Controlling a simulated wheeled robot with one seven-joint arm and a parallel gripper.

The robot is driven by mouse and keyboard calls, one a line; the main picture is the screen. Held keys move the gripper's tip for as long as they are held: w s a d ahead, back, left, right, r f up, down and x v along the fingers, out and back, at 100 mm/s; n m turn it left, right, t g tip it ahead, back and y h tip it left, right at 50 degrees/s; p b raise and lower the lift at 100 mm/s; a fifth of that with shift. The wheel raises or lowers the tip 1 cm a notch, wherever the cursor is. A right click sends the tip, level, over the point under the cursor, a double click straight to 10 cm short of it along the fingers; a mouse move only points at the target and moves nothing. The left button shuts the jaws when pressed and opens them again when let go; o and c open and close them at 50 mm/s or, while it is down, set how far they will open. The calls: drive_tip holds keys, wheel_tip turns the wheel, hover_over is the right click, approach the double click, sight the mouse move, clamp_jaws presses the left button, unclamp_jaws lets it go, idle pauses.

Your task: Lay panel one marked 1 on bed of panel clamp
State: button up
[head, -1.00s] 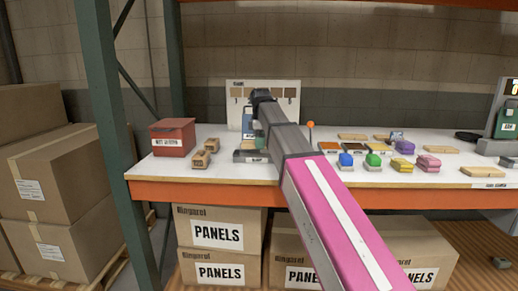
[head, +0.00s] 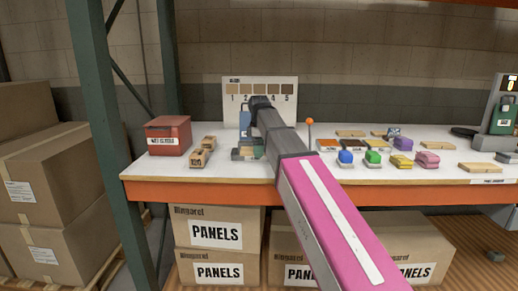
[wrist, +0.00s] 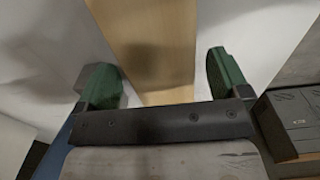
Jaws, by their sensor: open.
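My gripper (wrist: 165,85) is open, its two green fingers spread on either side of a plain wooden panel (wrist: 150,45). The panel runs up out of the top of the wrist view, with a small gap to each finger. No number shows on it, so I cannot tell which panel it is. In the head view my gripper (head: 255,150) is low over the shelf top, partly hidden by my arm. A grey device (wrist: 295,115) also shows right of the fingers in the wrist view.
A sample board (head: 233,109) numbered to 5 stands behind my gripper. Left are a red box (head: 168,136) and small wooden blocks (head: 201,154). Right are coloured pieces, including blue (head: 346,157), and flat wooden panels (head: 478,169). A green post (head: 97,110) rises at left.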

wheel_tip(320, 180, up, 12)
drive_tip(key=shift+r, duration=0.15)
idle(0.4)
drive_tip(key=shift+s, duration=0.1)
idle(1.2)
